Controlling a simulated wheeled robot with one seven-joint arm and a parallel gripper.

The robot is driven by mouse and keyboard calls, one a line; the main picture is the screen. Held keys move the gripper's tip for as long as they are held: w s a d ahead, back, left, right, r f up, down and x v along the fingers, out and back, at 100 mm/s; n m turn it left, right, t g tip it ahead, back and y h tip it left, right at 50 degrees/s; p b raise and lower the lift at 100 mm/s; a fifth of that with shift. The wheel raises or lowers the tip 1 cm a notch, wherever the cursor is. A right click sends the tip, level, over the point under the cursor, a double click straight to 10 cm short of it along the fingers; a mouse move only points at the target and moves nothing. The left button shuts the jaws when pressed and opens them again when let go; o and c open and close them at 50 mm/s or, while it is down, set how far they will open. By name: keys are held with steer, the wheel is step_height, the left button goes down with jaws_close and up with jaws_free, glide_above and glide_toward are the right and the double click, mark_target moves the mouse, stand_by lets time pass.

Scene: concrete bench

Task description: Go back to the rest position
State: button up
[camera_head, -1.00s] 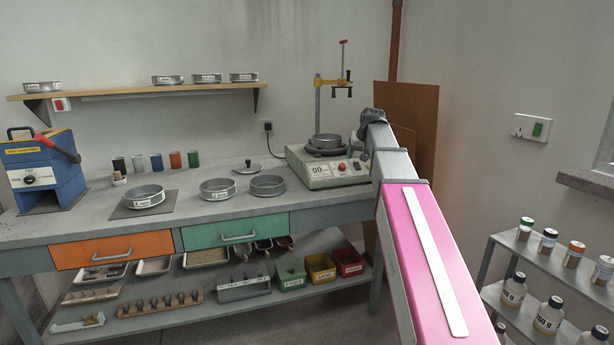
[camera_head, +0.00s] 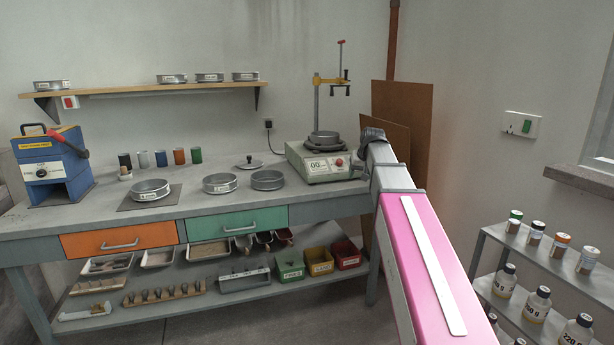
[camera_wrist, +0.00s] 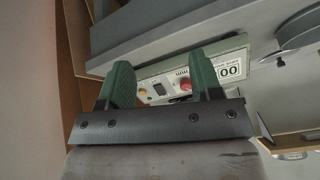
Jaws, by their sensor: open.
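My gripper (camera_wrist: 160,85) shows in the wrist view with its two green fingers spread apart and nothing between them. Beyond the fingers is the front panel of the sieve shaker (camera_wrist: 235,69), with its display, a red button and a yellow-orange knob. In the head view my pink and grey arm reaches from the lower right toward the right end of the bench. My fingers cannot be made out in the head view.
The concrete bench (camera_head: 100,212) holds several sieves, coloured cups and a blue machine (camera_head: 52,170) at the left. A wall shelf (camera_head: 140,89) carries more sieves. A bottle rack (camera_head: 505,243) stands at the right. Brown boards (camera_head: 410,115) lean behind my arm.

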steer(key=s+f+g, duration=0.2)
steer(key=s+f, duration=1.2)
steer(key=f, duration=0.3)
steer(key=s+a+f+g+h, duration=0.1)
steer(key=s+f+g, duration=0.2)
steer(key=s+f, duration=1.2)
step_height(320, 180, down, 3)
steer(key=shift+f, duration=0.1)
